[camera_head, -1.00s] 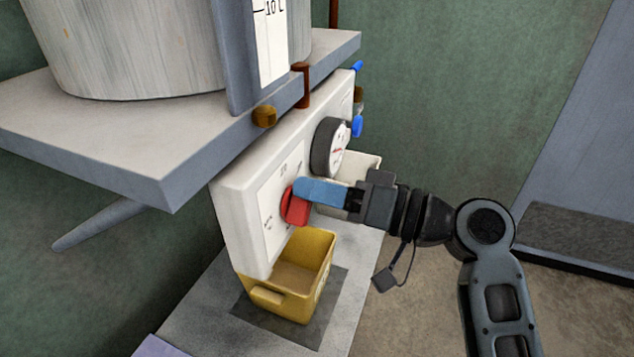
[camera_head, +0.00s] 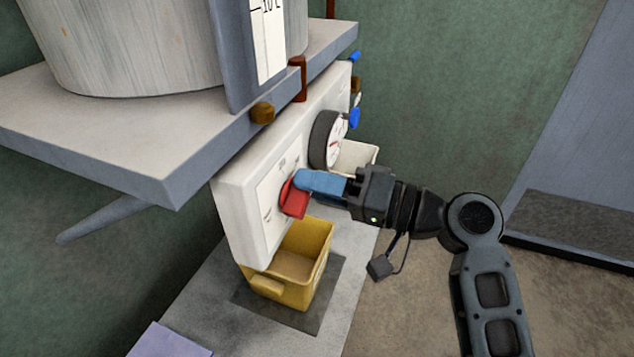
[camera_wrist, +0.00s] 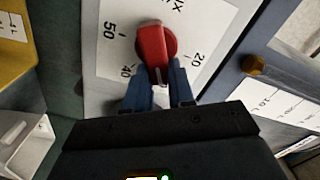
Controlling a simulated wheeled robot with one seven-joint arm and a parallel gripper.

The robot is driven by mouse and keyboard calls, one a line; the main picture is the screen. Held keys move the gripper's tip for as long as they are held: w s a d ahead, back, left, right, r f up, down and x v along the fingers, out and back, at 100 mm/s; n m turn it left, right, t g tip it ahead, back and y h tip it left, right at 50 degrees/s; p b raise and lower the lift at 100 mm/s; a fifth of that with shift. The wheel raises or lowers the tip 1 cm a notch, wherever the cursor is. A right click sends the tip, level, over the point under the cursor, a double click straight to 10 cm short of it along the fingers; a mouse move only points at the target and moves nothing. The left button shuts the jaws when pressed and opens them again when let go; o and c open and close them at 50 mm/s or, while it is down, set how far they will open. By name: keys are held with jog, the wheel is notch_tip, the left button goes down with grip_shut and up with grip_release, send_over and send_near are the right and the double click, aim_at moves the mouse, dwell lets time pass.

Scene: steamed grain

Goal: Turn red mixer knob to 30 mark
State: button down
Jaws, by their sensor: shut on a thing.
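The red mixer knob (camera_head: 294,199) is on the white panel (camera_head: 236,207), above the yellow bin. In the wrist view the knob (camera_wrist: 153,47) shows a white pointer line at its lower end, aimed toward my gripper, between the 40 and 20 marks. The 30 mark is not visible; my gripper covers that part of the dial. My gripper (camera_wrist: 160,90) is shut on the knob, with one blue finger on each side of its lower end. In the head view the gripper (camera_head: 305,184) reaches the knob from the right.
A yellow bin (camera_head: 318,262) stands below the knob. A dark round gauge (camera_head: 322,140) and blue handles (camera_head: 355,118) are farther along the panel. A grey shelf (camera_head: 95,140) with a large wooden vessel (camera_head: 165,45) overhangs the panel.

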jog(key=c, duration=1)
grip_release()
jog(key=shift+a, duration=0.15)
jog(key=shift+o, duration=0.2)
jog(key=b+v, duration=0.1)
jog(key=v, duration=0.6)
jog(key=shift+d+b, duration=0.4)
jog(key=shift+s, duration=0.1)
